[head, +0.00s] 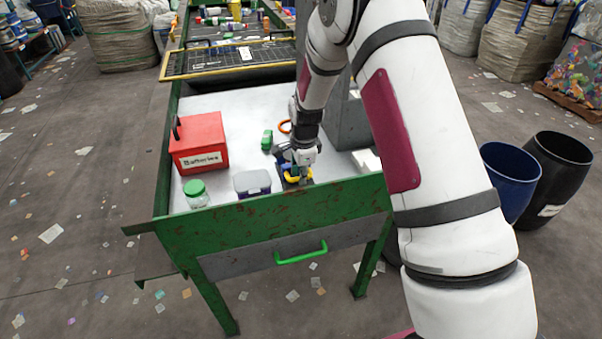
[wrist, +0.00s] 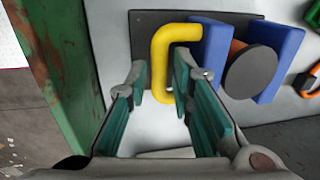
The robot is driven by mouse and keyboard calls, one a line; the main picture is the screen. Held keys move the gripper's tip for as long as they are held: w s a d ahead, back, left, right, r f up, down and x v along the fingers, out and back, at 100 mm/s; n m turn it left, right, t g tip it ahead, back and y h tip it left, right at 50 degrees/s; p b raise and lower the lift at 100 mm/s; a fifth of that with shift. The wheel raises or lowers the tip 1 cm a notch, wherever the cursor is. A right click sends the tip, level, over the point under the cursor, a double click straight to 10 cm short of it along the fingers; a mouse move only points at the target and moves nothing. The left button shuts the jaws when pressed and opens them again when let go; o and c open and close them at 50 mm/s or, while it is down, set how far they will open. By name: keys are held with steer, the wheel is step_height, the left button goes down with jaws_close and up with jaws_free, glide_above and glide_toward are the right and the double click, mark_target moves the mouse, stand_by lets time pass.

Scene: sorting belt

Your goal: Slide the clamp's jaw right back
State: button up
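The clamp shows in the wrist view with a dark base plate (wrist: 143,38), a blue jaw (wrist: 214,48) carrying a yellow handle (wrist: 161,62), and a second blue jaw (wrist: 284,62) farther right. A dark grey disc (wrist: 251,72) with an orange part behind it sits between the two jaws. My gripper (wrist: 160,80) is open, its teal-padded fingers on either side of the yellow handle's long bar; I cannot tell whether they touch it. In the head view my gripper (head: 298,170) is down at the clamp and partly hides it; the yellow handle (head: 291,179) shows there.
A red batteries box (head: 199,143), a green-lidded jar (head: 196,193) and a lidded grey tub (head: 252,183) stand left of the clamp. A green item (head: 267,140) and an orange ring (head: 284,126) lie behind it. The green rusty table wall (wrist: 62,62) runs close to my gripper.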

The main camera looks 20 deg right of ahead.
steer(key=shift+c, duration=0.5)
jaws_close()
steer(key=s+p, duration=0.1)
steer(key=s, duration=0.2)
steer(key=shift+p, duration=0.3)
steer(key=shift+s+f, duration=0.1)
steer(key=shift+o, duration=0.5)
jaws_free()
steer(key=shift+s, duration=0.1)
